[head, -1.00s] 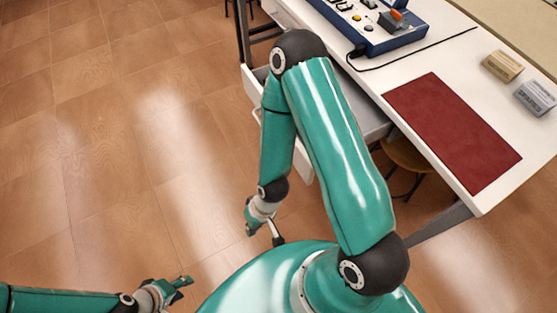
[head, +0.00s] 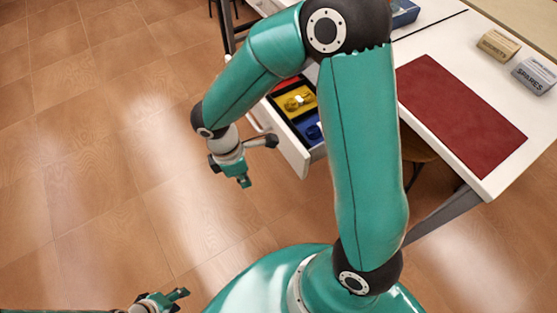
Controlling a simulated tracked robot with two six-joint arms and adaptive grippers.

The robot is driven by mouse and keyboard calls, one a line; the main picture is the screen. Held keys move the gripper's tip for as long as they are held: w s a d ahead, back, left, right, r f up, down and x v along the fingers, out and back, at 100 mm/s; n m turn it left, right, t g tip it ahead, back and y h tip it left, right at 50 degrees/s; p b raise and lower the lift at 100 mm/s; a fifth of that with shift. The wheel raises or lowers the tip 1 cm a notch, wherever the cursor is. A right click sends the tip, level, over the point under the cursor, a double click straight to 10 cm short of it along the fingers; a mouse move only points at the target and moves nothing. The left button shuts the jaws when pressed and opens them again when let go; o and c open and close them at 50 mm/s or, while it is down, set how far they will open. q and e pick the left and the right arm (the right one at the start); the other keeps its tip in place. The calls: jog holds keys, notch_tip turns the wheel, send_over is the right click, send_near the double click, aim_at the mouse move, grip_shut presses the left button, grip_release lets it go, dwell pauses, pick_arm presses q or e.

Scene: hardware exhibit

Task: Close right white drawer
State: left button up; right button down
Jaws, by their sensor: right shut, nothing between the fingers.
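The white drawer (head: 291,150) under the table is pulled open. Red, yellow and blue compartments with small parts show inside it. My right arm covers part of the drawer and the table edge. My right gripper (head: 243,181) is shut and empty, hanging in front of and to the left of the drawer's front panel, pointing down. I cannot tell whether it or its side part touches the drawer front. My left gripper (head: 178,298) is low at the bottom edge, far from the drawer; its finger opening is unclear.
The white table (head: 437,132) carries a dark red mat (head: 460,115), a tan box (head: 498,45) and a grey box labelled SPARES (head: 534,75). Part of a blue device (head: 404,14) shows at the back. A stool is partly hidden below. The tiled floor at left is clear.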

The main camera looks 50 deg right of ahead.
jog(key=w+d+r+n+h+b, duration=0.1)
jog(key=w+d+r+n+h, duration=0.15)
jog(key=d+r, duration=0.3)
pick_arm(q)
jog(key=shift+f+b, duration=0.9)
jog(key=shift+f, duration=0.95)
pick_arm(e)
send_over(282, 152)
jog(key=s+a, duration=0.3)
jog(key=shift+t+h, duration=0.4)
jog(key=shift+h, duration=0.05)
jog(key=shift+w+f, duration=0.1)
jog(key=shift+f, duration=3.8)
